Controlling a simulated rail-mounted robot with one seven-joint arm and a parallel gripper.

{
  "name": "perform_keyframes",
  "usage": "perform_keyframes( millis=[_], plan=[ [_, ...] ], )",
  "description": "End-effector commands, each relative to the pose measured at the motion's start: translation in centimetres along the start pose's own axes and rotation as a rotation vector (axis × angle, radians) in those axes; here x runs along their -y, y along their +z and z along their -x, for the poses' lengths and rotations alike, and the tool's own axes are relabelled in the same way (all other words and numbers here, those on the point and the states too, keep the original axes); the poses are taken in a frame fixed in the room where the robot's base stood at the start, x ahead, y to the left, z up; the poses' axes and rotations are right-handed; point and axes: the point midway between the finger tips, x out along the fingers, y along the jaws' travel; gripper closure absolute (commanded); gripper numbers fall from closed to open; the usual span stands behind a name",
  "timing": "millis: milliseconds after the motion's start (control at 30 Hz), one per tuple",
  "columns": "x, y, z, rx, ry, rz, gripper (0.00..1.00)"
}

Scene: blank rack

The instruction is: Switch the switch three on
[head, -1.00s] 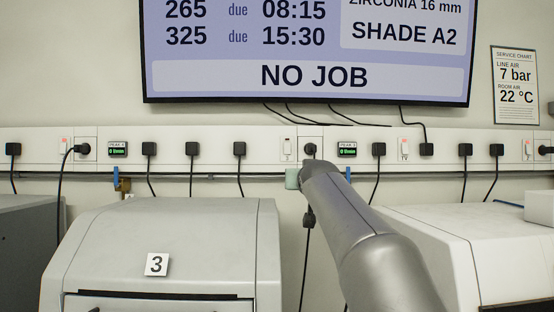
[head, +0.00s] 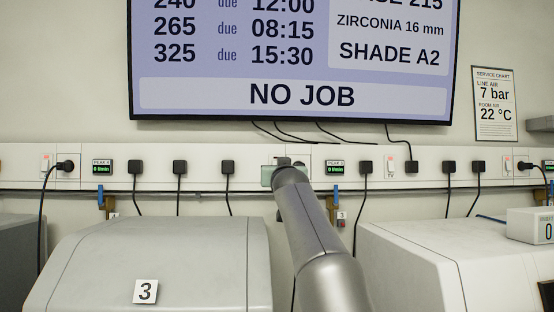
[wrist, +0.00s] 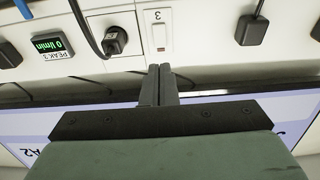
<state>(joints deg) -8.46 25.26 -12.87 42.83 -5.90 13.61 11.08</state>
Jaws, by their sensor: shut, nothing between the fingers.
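Switch three (wrist: 156,32) is a white rocker in a pale plate, with an upside-down "3" beside it in the wrist view. My gripper (wrist: 160,70) is shut and empty. Its dark fingertips lie at the end of the switch plate away from the "3", overlapping it in the picture; I cannot tell whether they touch it. In the head view my gripper's greenish body (head: 283,174) is in front of the wall rail and hides the switch. The rocker's tilt is hard to judge.
A black plug (wrist: 114,41) with a cable sits beside the switch, near a green meter (wrist: 51,44). Another black plug (wrist: 250,29) is on the other side. More plugs and switches line the rail (head: 145,178). A white machine marked 3 (head: 190,250) stands below.

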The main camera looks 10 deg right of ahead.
Motion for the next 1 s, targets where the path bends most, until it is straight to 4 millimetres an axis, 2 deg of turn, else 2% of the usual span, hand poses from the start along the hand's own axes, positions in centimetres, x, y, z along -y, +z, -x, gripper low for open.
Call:
perform_keyframes(
  millis=[33, 200, 400, 633, 1000],
  plan=[
    [-0.1, -0.7, -1.5, 0.002, 0.001, 0.002, 1.00],
    [0.0, -0.8, -5.1, 0.002, 0.000, 0.001, 1.00],
    [-0.1, -0.5, -7.9, 0.002, 0.001, 0.001, 1.00],
    [-0.1, -0.2, -9.3, 0.001, 0.001, 0.000, 1.00],
    [-0.1, 0.0, -9.4, 0.000, 0.001, 0.000, 1.00]
  ],
)
